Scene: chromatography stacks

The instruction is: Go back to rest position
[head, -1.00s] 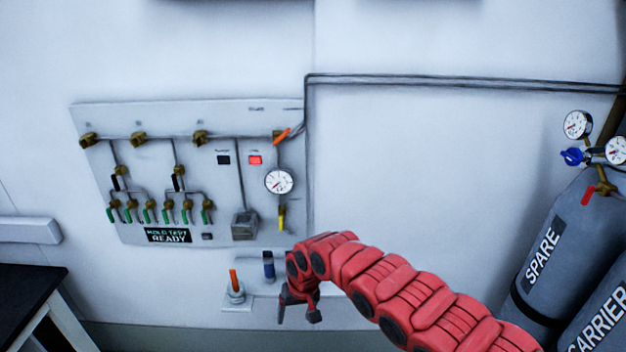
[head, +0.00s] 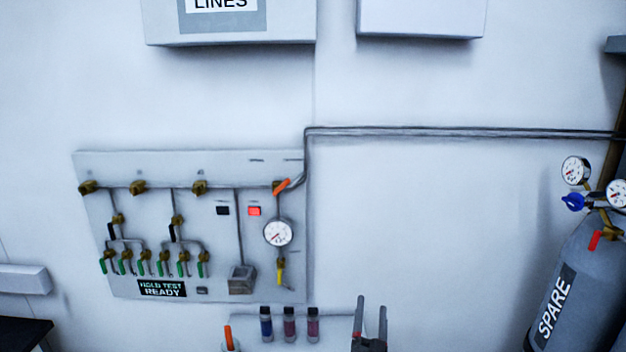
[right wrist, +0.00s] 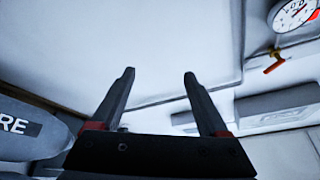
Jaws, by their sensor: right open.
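My right gripper (head: 370,318) shows at the bottom of the head view, right of the small shelf. Its two dark fingers point up, apart, with nothing between them. In the right wrist view the same gripper (right wrist: 159,75) is open and empty, with the pale wall beyond its fingers. The red arm behind it is out of the head view. My left gripper is not in view.
A valve panel (head: 120,168) with gauge and lit red indicator is on the wall. Below it are several dark vials (head: 289,325) and an orange-handled item (head: 228,338). A SPARE cylinder (head: 585,262) stands at right.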

